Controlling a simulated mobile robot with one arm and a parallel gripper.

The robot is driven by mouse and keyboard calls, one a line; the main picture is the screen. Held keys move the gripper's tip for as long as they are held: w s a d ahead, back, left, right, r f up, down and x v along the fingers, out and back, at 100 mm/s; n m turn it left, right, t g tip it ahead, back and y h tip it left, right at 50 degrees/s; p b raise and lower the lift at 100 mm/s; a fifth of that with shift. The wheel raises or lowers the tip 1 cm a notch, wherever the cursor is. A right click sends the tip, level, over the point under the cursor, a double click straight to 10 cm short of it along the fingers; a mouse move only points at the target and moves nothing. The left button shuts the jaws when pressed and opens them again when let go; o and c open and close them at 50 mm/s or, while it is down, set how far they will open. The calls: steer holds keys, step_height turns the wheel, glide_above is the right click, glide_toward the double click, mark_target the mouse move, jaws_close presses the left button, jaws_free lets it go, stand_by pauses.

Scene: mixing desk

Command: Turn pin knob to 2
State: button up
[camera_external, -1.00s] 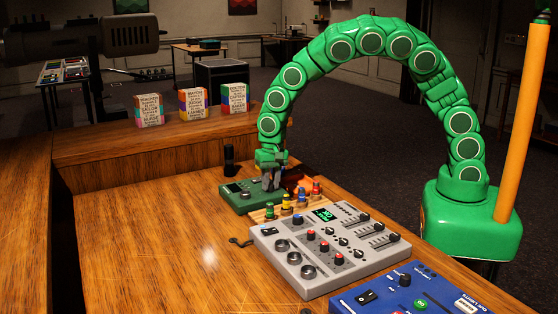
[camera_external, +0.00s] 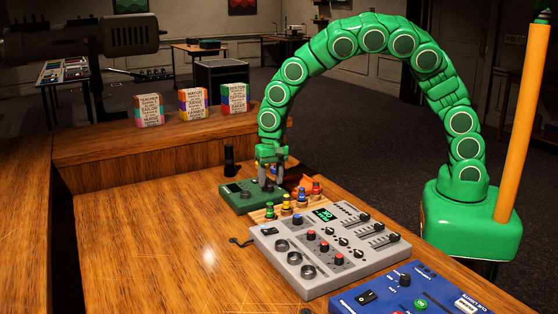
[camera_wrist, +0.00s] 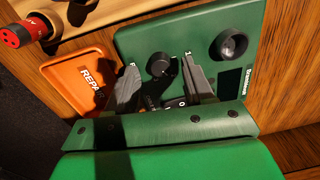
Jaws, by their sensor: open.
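A green box (camera_external: 236,198) with dark knobs stands on the desk below my gripper (camera_external: 271,174). In the wrist view, the green box (camera_wrist: 215,25) carries a black knob (camera_wrist: 158,65) with white marks around it, one reading "1". I cannot tell which mark the knob points to. Other marks and part of the box are hidden behind the fingers.
An orange "REPAIR" tray (camera_wrist: 82,82) lies beside the green box. Coloured plugs stand in a wooden strip (camera_external: 262,214) in front of it. A grey mixer (camera_external: 290,232) and a blue box (camera_external: 385,300) are nearer. The desk at left (camera_external: 150,230) is clear.

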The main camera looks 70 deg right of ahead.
mark_target(271, 184)
step_height(271, 184, up, 6)
steer(key=shift+r, duration=0.2)
steer(key=shift+d, duration=0.1)
stand_by(0.3)
steer(key=shift+s+r, duration=0.1)
steer(key=shift+s, duration=0.05)
steer(key=s+d+r+n, duration=0.2)
steer(key=s+d+r, duration=0.35)
steer(key=s, duration=0.45)
steer(key=s+d+r+n, duration=0.2)
steer(key=s+d+r, duration=0.3)
steer(key=s, duration=0.4)
steer(key=s+d+r+n+g, duration=0.1)
steer(key=s+n, duration=0.4)
steer(key=s, duration=1.9)
steer(key=shift+s+r+n+g, duration=0.25)
steer(key=shift+r+n+g, duration=0.2)
steer(key=shift+g, duration=0.15)
